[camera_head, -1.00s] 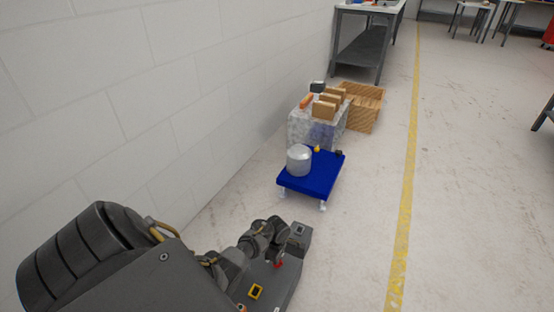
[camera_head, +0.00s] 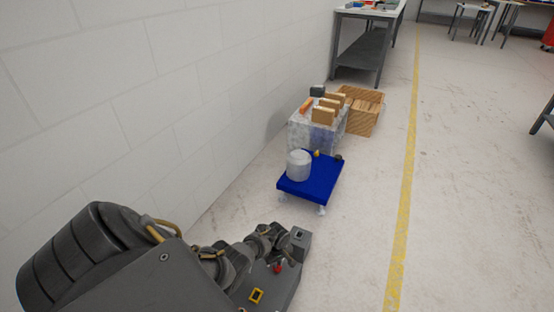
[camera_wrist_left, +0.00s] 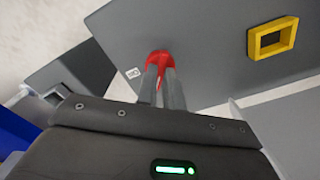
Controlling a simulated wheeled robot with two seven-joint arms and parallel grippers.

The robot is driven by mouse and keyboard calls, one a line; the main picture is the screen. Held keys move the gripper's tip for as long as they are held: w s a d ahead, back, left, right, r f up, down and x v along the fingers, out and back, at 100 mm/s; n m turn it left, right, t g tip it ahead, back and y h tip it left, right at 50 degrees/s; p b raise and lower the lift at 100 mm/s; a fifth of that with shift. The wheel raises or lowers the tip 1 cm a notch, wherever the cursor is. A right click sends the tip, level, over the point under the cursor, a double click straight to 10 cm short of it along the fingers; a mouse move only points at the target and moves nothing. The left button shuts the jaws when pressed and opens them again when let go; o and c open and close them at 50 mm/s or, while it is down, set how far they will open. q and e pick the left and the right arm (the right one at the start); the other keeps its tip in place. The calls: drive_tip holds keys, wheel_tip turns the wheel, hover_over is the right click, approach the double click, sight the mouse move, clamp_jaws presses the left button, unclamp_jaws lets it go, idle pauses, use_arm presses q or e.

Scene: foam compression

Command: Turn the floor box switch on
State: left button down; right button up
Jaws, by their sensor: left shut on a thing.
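The grey floor box (camera_head: 278,291) stands low in front of me, at the bottom of the head view. It also shows in the wrist view (camera_wrist_left: 205,48). Its red switch (camera_wrist_left: 157,58) shows in the wrist view at the tips of my left fingers. The switch is a small red spot in the head view (camera_head: 277,269). My left gripper (camera_wrist_left: 161,75) is shut on the red switch, its two fingers close together and partly covering it. The switch's exact setting cannot be told. My right gripper is in neither view.
A yellow-framed socket (camera_wrist_left: 272,38) sits on the box near the switch. A blue platform (camera_head: 318,183) with a grey cylinder (camera_head: 299,166) stands just beyond. Wooden crates (camera_head: 362,112) are farther back. A white wall runs along the left; open floor lies to the right.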

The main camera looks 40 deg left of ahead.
use_arm(q)
drive_tip(key=shift+m, duration=0.9)
drive_tip(key=m, duration=0.3)
drive_tip(key=shift+s+m+p, duration=0.1)
drive_tip(key=shift+m+p, duration=0.25)
drive_tip(key=shift+m, duration=1.25)
drive_tip(key=shift+f+m, duration=0.1)
drive_tip(key=shift+m, duration=1)
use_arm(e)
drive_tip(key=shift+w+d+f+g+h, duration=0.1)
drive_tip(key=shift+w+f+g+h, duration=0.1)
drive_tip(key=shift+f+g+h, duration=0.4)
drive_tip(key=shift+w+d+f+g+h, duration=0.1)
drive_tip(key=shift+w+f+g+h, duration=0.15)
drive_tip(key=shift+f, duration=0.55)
use_arm(q)
drive_tip(key=c, duration=1.5)
unclamp_jaws()
drive_tip(key=shift+r, duration=0.2)
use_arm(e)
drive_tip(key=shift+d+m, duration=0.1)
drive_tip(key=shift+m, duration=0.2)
